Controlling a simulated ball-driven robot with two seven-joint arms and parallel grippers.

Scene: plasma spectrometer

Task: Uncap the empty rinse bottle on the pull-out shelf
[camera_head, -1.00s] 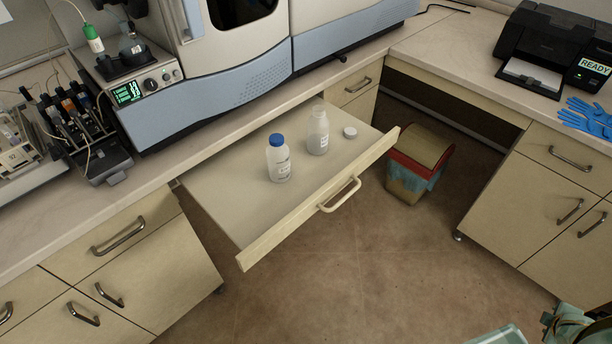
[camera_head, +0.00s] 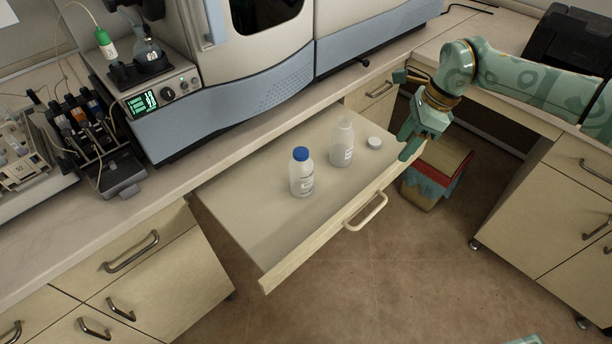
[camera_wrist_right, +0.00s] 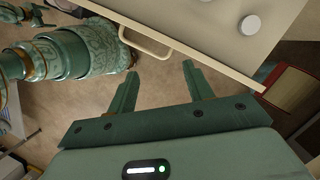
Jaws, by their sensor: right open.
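The pull-out shelf (camera_head: 250,225) is drawn out from under the counter. A translucent bottle with a blue cap (camera_head: 302,172) stands upright on it. A second translucent bottle (camera_head: 342,145) with no blue cap stands behind it to the right. A loose white cap (camera_head: 374,142) lies on the shelf beside that bottle, and it also shows in the right wrist view (camera_wrist_right: 250,25). My right gripper (camera_head: 407,148) is open and empty near the shelf's right front corner, to the right of the bottles. Its two fingers show apart in the right wrist view (camera_wrist_right: 160,70).
The shelf's front panel has a pale handle (camera_head: 365,212). A red-rimmed bin (camera_head: 432,185) stands on the floor below my right gripper. The spectrometer (camera_head: 250,90) and a vial rack (camera_head: 95,140) stand on the counter. The shelf's left half is clear.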

